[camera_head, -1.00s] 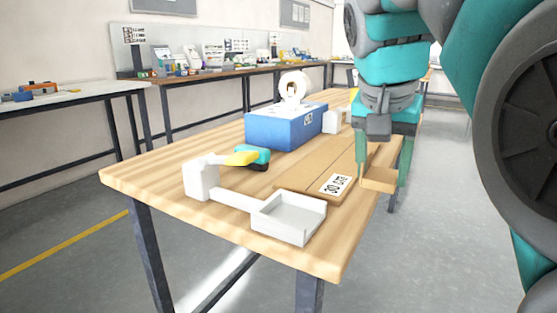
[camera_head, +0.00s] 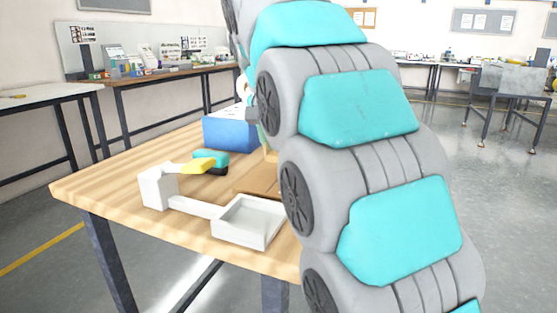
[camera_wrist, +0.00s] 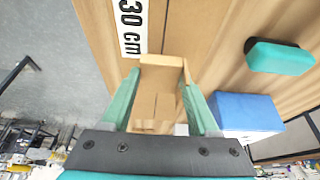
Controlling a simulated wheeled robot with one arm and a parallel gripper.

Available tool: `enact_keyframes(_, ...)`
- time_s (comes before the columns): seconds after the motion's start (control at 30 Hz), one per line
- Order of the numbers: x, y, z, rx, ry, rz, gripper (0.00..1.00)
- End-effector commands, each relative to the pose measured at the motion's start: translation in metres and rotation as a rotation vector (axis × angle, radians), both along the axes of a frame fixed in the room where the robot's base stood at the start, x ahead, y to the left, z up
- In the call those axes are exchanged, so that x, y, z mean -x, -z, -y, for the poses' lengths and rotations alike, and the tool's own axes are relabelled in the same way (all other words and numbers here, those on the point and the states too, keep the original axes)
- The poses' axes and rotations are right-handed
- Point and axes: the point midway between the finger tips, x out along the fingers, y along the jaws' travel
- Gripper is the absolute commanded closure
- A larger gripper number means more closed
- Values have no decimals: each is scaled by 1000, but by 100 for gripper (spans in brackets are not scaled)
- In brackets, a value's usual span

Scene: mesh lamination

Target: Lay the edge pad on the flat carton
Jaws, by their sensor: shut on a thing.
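In the wrist view, the pad appears over the carton, near the label's lower end. I cannot tell whether it touches the carton. The head view largely hides the gripper behind my arm.
A white tray (camera_head: 262,238) with a side post stands at the table's front. A blue box (camera_head: 226,133) stands farther back, with a white roll partly hidden there. Bare wood (camera_head: 100,185) shows at the left.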

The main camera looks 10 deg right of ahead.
Motion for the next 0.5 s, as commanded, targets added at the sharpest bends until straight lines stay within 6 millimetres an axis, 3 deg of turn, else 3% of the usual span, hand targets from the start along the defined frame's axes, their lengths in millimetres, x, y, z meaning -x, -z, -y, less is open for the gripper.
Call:
enact_keyframes(0.17,-2,4,-1,0,0,-1,92)
enact_keyframes(0.5,-1,32,-1,1,-1,-1,92)
